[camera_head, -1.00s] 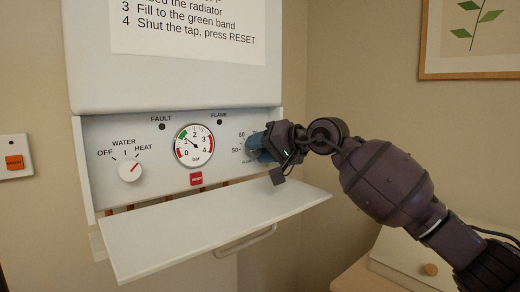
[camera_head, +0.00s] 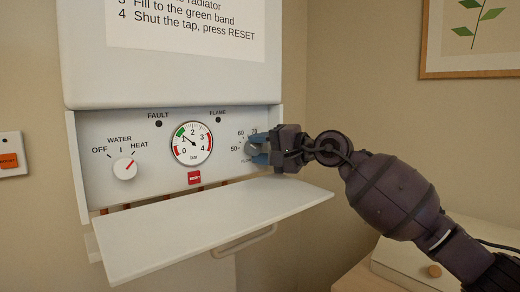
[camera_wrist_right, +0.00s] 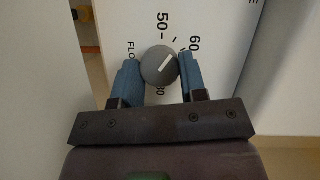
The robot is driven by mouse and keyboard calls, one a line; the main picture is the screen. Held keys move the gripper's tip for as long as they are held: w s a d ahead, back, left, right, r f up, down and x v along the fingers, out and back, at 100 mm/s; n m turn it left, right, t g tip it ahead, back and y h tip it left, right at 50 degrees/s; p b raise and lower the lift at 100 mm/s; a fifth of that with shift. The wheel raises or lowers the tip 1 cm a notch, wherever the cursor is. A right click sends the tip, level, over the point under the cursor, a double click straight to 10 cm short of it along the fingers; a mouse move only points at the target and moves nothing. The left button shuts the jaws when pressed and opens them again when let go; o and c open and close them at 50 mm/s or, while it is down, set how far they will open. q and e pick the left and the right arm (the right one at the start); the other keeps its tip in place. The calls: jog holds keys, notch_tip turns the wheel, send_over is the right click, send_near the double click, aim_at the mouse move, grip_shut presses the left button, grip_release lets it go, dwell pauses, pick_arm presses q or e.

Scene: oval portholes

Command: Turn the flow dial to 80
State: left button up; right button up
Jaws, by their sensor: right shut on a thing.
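The flow dial is a small round grey knob (camera_wrist_right: 159,72) with a white pointer line on the panel at the lower front of the white boiler. In the wrist view the line slants up and right, toward the stretch between the 50 and 60 marks; an 80 shows below the knob, partly hidden. My right gripper (camera_wrist_right: 158,66) has its blue fingers on either side of the knob and is shut on it. In the head view the right gripper (camera_head: 259,149) covers much of the dial and its scale. My left gripper is not in view.
A pressure gauge (camera_head: 192,143), a red reset button (camera_head: 194,178) and a water knob (camera_head: 125,169) are to the left on the panel. A white flap (camera_head: 200,225) juts out below the dial.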

dwell(0.3)
jog(key=o, duration=0.9)
jog(key=v, duration=1)
jog(key=shift+s+d, duration=0.2)
jog(key=shift+d, duration=0.2)
jog(key=shift+o, duration=0.2)
